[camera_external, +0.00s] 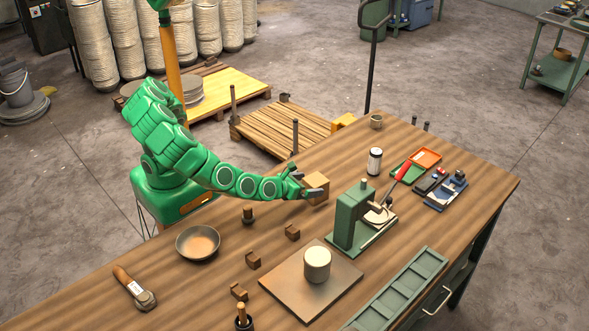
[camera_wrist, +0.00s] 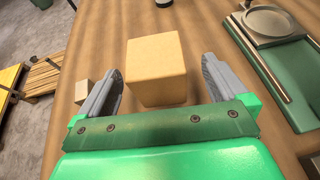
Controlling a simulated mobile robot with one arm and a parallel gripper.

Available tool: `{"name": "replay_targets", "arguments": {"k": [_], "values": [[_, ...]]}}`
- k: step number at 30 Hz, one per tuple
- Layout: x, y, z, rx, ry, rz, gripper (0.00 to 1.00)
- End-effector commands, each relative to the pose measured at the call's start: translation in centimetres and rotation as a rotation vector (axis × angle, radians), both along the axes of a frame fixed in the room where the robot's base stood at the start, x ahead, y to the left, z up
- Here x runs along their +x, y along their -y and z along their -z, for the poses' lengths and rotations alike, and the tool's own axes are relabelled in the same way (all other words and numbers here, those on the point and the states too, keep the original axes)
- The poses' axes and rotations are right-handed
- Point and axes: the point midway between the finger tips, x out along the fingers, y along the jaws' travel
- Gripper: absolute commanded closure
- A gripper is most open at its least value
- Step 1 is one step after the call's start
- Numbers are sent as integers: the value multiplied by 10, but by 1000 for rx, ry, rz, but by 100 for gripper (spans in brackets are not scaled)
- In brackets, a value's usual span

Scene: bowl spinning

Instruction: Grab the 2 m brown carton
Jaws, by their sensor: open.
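The brown carton (camera_external: 316,187) is a small box on the wooden workbench, left of the green press. In the wrist view the carton (camera_wrist: 156,70) stands straight ahead, its near face between my two grey fingers. My gripper (camera_external: 300,187) is at the carton's left side in the external view. The gripper is open in the wrist view (camera_wrist: 162,90), with one finger to each side of the carton. A gap shows between the carton and each finger, wider at the right finger. Part of the carton's left side is hidden by my fingers in the external view.
Small brown blocks (camera_external: 253,260), a bowl (camera_external: 198,242) and a brush (camera_external: 134,288) lie nearer the front. A white-topped cylinder (camera_external: 317,264) stands on a flat plate. A black-and-white canister (camera_external: 374,162) stands behind.

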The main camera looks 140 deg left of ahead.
Motion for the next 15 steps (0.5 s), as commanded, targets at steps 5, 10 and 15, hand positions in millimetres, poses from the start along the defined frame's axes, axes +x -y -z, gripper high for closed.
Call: {"name": "replay_targets", "arguments": {"k": [5, 10, 15], "values": [[-2, -16, 8, 0, -3, -1, 0], [-3, -32, 15, 0, -2, -2, 0], [-1, -42, 19, 0, -2, 1, 0]]}}
